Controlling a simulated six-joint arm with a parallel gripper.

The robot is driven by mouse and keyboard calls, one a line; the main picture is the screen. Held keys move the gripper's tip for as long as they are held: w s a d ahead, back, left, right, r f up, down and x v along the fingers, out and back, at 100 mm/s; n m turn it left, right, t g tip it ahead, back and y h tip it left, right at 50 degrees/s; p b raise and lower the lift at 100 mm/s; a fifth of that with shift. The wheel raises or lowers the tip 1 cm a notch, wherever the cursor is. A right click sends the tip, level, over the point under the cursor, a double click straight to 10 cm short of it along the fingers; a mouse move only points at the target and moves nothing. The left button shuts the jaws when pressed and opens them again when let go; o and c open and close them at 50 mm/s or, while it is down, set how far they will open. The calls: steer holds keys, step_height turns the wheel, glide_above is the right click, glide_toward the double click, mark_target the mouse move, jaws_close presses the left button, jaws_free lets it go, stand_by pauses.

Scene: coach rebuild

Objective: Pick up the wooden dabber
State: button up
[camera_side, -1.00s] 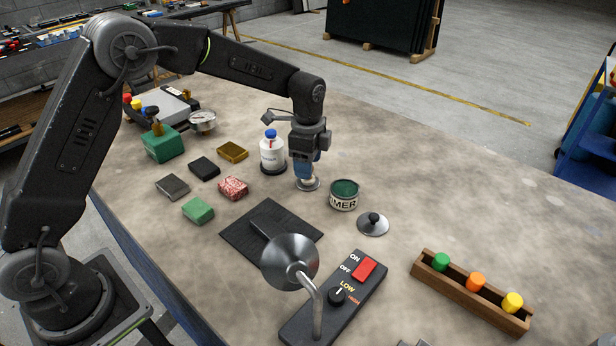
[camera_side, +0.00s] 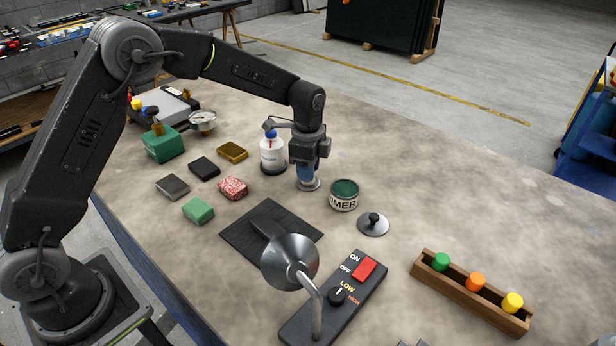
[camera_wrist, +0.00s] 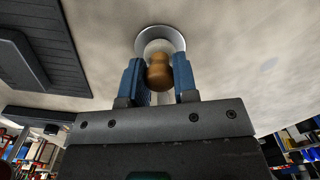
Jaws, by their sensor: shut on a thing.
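The wooden dabber (camera_wrist: 159,78) stands between my blue fingers in the wrist view, its rounded brown end toward the camera. A pale part and a shiny round metal dish (camera_wrist: 176,38) show beyond it. My gripper (camera_wrist: 159,64) is shut on the dabber, one finger on each side. In the side view my gripper (camera_side: 308,177) points straight down over the metal dish (camera_side: 314,186), low above the table, and its fingers hide the dabber. I cannot tell whether the dabber touches the dish.
A white bottle with a blue cap (camera_side: 272,155) stands close on the left. A dark mat (camera_side: 240,238) with a lamp-like metal head (camera_side: 290,262) is in front.

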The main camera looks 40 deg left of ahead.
step_height(320, 180, up, 10)
stand_by(0.6)
steer(key=shift+o, duration=1.3)
steer(key=shift+c, duration=1)
